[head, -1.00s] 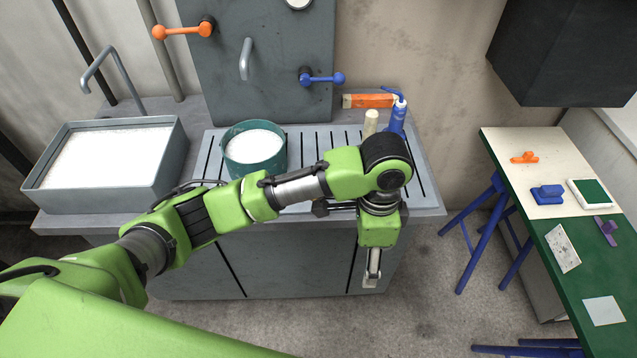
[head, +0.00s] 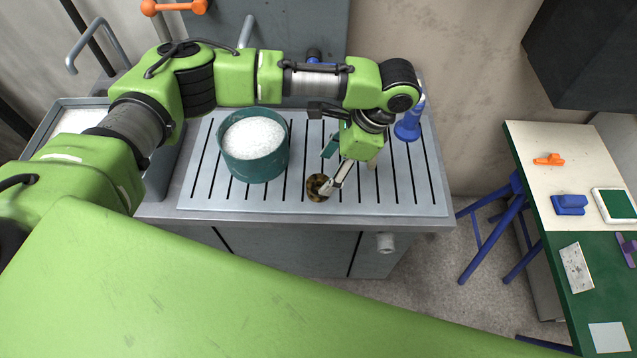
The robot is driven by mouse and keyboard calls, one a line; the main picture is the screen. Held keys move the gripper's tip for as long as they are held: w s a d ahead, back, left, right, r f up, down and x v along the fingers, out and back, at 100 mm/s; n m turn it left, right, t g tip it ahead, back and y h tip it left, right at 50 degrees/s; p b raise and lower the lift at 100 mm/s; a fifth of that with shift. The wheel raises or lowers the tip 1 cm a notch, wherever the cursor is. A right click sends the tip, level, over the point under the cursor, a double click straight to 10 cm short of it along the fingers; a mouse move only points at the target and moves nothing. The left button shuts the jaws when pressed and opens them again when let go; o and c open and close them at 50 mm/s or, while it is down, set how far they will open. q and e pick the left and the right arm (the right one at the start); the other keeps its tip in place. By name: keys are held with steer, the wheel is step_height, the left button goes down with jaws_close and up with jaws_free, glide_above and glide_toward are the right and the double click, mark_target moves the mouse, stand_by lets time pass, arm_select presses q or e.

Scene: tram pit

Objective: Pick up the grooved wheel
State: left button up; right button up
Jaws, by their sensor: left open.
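The grooved wheel (head: 316,188) is a small brown, round thing on the slatted grey worktop (head: 240,199), right of the green tub, in the head view. My left gripper (head: 331,184) comes down over the worktop from the upper right. It is open, and its light-coloured finger lies over the wheel's right side in the picture. The finger hides part of the wheel, and I cannot tell whether they touch. My right gripper is not in view.
A green tub (head: 255,165) of white foam stands just left of the wheel. A blue bottle (head: 408,126) stands behind on the right. The worktop's front right is clear. A side table (head: 555,207) with small items stands at the far right.

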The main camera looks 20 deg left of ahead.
mark_target(318, 184)
arm_select(q)
steer(key=p+x, duration=0.1)
steer(key=x, duration=0.2)
steer(key=shift+p, duration=0.35)
steer(key=x, duration=0.1)
steer(key=p+x, duration=0.1)
steer(key=shift+s+f, duration=0.25)
steer(key=shift+f, duration=0.05)
steer(key=shift+a+f, duration=0.15)
steer(key=shift+f, duration=0.4)
steer(key=c, duration=1.2)
steer(key=shift+c, duration=1.2)
steer(key=shift+r, duration=0.1)
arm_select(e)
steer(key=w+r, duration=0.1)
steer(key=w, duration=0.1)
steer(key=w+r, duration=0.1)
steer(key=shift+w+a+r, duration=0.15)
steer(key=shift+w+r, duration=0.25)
